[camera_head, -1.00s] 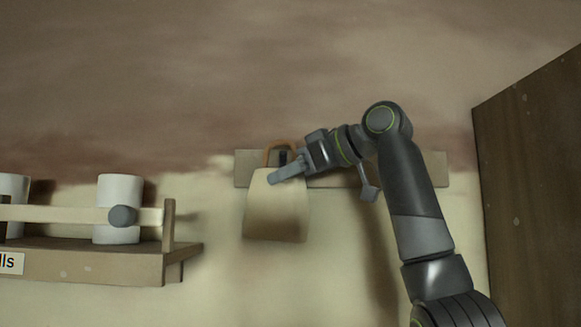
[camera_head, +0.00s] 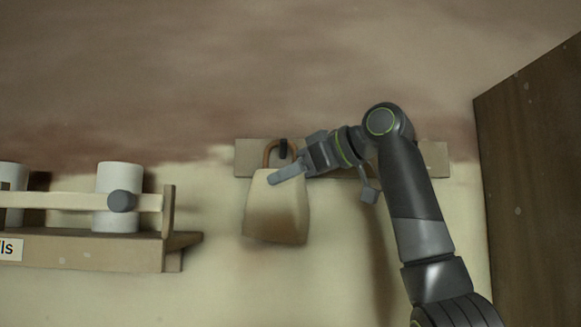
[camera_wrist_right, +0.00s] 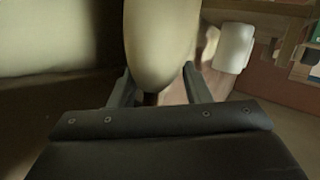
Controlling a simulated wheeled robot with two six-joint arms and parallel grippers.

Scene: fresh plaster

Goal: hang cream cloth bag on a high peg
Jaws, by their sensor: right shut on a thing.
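The cream cloth bag (camera_head: 276,212) hangs upright in front of the wall in the head view, with its brown loop handle (camera_head: 267,153) at the top. My right gripper (camera_head: 287,175) is shut on the bag near its upper edge. A dark peg (camera_head: 283,147) on the wooden peg board (camera_head: 425,160) shows within the handle's loop; I cannot tell whether the handle rests on it. In the right wrist view the bag (camera_wrist_right: 162,45) stands between the two fingers (camera_wrist_right: 160,88). My left gripper is not in view.
A wooden shelf (camera_head: 95,252) with a rail holds white cylinders (camera_head: 118,178) at the left. A tall dark wooden panel (camera_head: 535,190) stands at the right. The plaster wall below the bag is clear.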

